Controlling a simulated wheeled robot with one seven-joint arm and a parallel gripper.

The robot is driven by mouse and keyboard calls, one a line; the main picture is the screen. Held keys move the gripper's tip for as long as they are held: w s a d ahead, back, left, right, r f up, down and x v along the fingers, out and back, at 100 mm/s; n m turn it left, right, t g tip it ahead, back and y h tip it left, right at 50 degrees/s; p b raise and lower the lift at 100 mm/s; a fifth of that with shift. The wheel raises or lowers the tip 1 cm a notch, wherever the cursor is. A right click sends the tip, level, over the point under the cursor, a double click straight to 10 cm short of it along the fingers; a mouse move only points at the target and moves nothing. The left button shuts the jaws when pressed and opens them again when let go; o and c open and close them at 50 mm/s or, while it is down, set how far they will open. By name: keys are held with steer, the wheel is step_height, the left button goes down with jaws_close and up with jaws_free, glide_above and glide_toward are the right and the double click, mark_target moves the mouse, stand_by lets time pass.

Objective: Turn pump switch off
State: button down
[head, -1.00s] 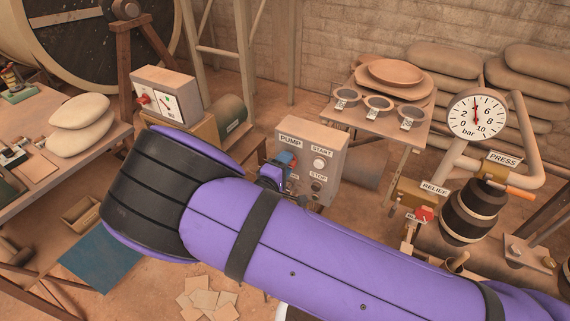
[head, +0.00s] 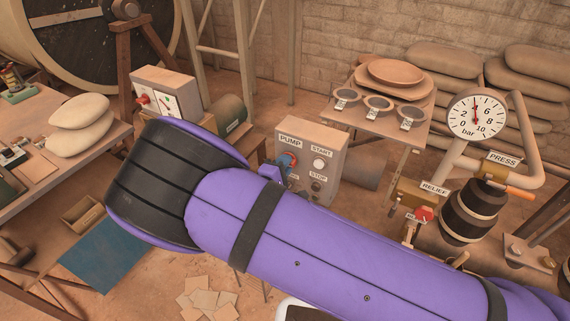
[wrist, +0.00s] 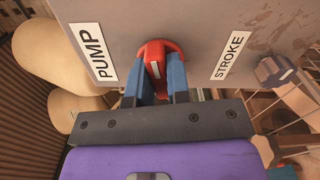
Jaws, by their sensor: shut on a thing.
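The pump switch is a red rotary knob with a white mark (wrist: 155,58) on the grey pump box (head: 322,147). In the wrist view it sits between the two blue fingers of my gripper (wrist: 155,76), which is shut on it. The knob's handle points roughly along the fingers. A PUMP label (wrist: 91,54) is left of the knob and a STROKE label (wrist: 229,55) is right of it. In the head view the red knob (head: 289,160) shows beside the START and STOP buttons, and my arm hides most of the gripper.
Right of the box stand a RELIEF valve with a red knob (head: 424,213), a pressure gauge (head: 476,117) and a dark PRESS cylinder (head: 468,212). Behind is a small table with clay plates (head: 395,72). A second switch box (head: 163,83) and a workbench are at left.

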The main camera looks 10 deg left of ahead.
steer(key=n, duration=0.4)
steer(key=shift+n, duration=0.3)
steer(key=n, duration=0.3)
steer(key=shift+n, duration=0.4)
steer(key=n, duration=0.3)
steer(key=shift+n, duration=2.1)
steer(key=c, duration=1.1)
jaws_free()
steer(key=v, duration=1)
steer(key=shift+s+a, duration=0.2)
steer(key=shift+s, duration=0.15)
